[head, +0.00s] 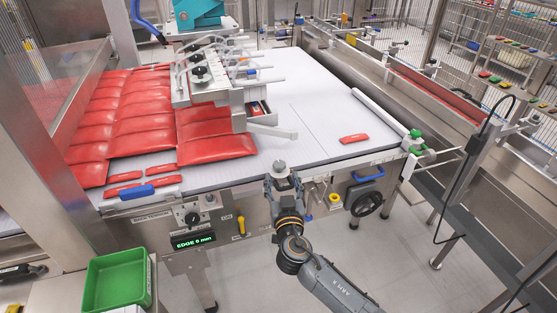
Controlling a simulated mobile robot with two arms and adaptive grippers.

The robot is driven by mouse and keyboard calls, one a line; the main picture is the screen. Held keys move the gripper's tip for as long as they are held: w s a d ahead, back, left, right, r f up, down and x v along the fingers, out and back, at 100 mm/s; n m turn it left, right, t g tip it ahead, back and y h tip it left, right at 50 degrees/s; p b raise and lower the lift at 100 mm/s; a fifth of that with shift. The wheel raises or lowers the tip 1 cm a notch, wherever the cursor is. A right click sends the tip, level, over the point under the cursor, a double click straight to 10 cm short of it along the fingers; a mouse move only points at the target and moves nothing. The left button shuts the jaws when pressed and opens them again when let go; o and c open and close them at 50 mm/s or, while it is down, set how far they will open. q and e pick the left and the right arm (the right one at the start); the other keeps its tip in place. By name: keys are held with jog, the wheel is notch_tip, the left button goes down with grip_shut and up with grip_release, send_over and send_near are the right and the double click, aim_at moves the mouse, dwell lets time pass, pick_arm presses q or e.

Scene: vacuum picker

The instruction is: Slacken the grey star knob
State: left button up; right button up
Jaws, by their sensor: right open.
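My right gripper (283,184) is at the front edge of the conveyor table, its arm coming up from the bottom. Its jaws are open. A small grey knob-like piece (280,168) shows at the fingertips; its star shape is too small to make out, and the fingers hide its lower part. I cannot tell whether the fingers touch it. My left gripper is not in view.
Red packs (125,115) cover the left of the white belt (305,85) beneath the vacuum picker (205,75). A black knob (192,217) sits above an "EDGE 5 mm" display (193,241). A handwheel (367,201) is right of my gripper. A green bin (118,283) stands front left.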

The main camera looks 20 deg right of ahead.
aim_at(280, 168)
jog(key=w, duration=0.3)
jog(key=w+d+p, duration=0.1)
jog(key=w, duration=0.1)
jog(key=shift+w, duration=0.4)
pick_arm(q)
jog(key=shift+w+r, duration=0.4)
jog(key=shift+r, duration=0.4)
pick_arm(e)
jog(key=shift+w+d, duration=0.2)
jog(key=shift+w, duration=0.5)
jog(key=c, duration=1.2)
